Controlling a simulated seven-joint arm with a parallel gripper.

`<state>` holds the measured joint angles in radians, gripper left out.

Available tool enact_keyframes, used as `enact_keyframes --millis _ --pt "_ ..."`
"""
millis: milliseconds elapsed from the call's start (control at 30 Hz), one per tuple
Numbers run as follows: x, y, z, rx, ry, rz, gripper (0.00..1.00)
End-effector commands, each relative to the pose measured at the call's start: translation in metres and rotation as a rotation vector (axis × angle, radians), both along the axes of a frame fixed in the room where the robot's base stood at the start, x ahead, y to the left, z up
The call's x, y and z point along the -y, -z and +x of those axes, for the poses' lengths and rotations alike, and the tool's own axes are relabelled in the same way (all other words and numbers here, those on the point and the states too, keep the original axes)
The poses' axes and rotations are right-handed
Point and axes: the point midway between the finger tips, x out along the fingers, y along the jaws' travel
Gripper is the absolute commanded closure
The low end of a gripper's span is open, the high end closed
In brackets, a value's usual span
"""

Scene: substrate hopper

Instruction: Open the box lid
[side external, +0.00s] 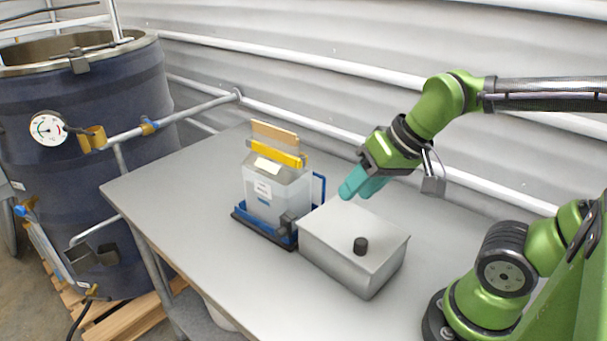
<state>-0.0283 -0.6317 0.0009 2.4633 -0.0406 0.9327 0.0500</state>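A grey box (335,262) stands on the table, with its flat lid (340,225) lying closed on top. A small black knob (360,245) stands on the lid near its front edge. My gripper (347,193), with teal fingertips, is above the far part of the lid, to the back of the knob, and points down to the left. I cannot tell whether the fingers touch the lid or whether there is a gap between them. Nothing shows in the gripper. The inside of the box is hidden.
A clear container with a yellow clip (275,153) stands in a blue holder (258,228) left of the box. The grey table (180,200) is clear at left and front. A large dark tank (100,110) stands beyond its left edge. Pipes and a corrugated wall run behind.

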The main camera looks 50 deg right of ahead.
Motion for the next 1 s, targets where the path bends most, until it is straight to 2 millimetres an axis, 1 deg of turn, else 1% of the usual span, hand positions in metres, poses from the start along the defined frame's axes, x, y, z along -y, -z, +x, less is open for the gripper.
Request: enact_keyframes --millis 33,67,100,167,200,300,400,500,600,767,867,1000 --pt "-0.001 0.010 0.003 -0.097 0.065 0.021 0.54" --pt "-0.001 0.015 0.004 -0.153 0.128 0.039 0.51" --pt "0.000 0.020 0.004 -0.226 0.223 0.060 0.51" --pt "0.001 0.027 0.004 -0.324 0.377 0.084 0.51" --pt "0.002 0.031 0.004 -0.380 0.486 0.097 0.51" --pt "0.006 0.036 0.002 -0.479 0.750 0.118 0.51" --pt "0.010 0.036 -0.001 -0.527 0.974 0.132 0.51" --pt "0.013 0.033 -0.005 -0.540 1.131 0.155 0.51" --pt "0.013 0.033 -0.007 -0.548 1.215 0.171 0.51" --pt "0.013 0.039 -0.008 -0.550 1.241 0.177 0.51" --pt "0.013 0.050 -0.008 -0.552 1.239 0.176 0.51" --pt "0.013 0.069 -0.008 -0.554 1.239 0.174 0.51"
